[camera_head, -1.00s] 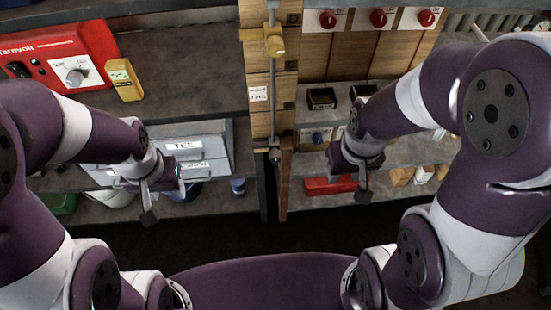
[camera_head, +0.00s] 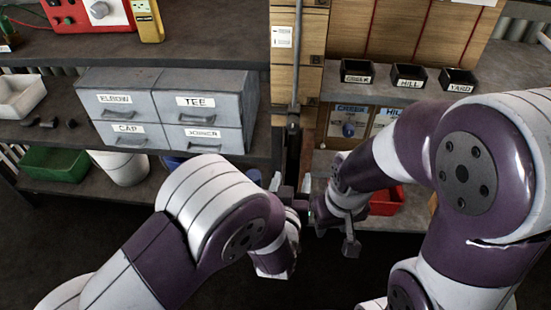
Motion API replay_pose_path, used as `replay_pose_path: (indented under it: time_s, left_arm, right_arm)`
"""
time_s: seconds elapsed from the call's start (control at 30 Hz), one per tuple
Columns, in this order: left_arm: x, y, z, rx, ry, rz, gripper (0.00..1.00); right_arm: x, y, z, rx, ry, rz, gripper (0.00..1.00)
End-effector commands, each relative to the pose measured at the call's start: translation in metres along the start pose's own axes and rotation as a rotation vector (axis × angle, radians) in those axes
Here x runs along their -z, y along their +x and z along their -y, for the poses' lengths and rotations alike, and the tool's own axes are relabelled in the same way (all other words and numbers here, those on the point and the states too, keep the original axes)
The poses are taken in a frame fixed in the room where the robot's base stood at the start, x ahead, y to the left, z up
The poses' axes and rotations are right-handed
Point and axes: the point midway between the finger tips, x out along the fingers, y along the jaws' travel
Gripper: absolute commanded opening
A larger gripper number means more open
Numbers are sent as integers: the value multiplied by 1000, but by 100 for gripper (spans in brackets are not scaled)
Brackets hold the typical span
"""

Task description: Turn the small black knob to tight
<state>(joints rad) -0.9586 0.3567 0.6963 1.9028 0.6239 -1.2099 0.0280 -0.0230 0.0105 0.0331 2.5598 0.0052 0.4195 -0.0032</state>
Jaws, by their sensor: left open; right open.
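I cannot pick out the small black knob for sure. A dark fitting (camera_head: 293,122) sits at the lower end of the thin metal rod (camera_head: 297,60) on the wooden post (camera_head: 310,90). My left gripper (camera_head: 290,183) is open and empty, its light fingers pointing up, just below the foot of the post. My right gripper (camera_head: 336,238) is open and empty, pointing down, close to the right of the left one and in front of a red bin (camera_head: 385,200).
Grey drawers (camera_head: 165,108) labelled ELBOW, TEE, CAP and JOINER stand left. Three black trays (camera_head: 409,77) stand right. A red box (camera_head: 75,14) and a yellow meter (camera_head: 148,22) are on the upper left shelf. A green bin (camera_head: 55,163) and white bucket (camera_head: 122,168) are below.

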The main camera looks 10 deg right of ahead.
Motion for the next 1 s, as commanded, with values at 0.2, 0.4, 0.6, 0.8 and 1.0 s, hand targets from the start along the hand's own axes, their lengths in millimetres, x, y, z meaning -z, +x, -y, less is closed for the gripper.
replay_pose_path:
  time_s: [0.2, 0.4, 0.6, 0.8, 1.0]
  left_arm:
    - [51, 4, 4, 30, -26, -217, 61]
    - [60, 48, 7, 31, -27, -220, 61]
    - [70, 95, 8, 29, -27, -218, 61]
    - [76, 118, 8, 27, -25, -216, 61]
    - [77, 122, 7, 26, -25, -214, 61]
  right_arm:
    - [0, -2, 0, 0, 0, 0, 43]
    - [-1, 6, 0, 0, 0, 0, 43]
    - [-2, 13, 0, 0, 0, 1, 43]
    - [-2, 16, 0, 0, 0, 1, 43]
    - [-2, 15, 0, 0, 0, 0, 43]
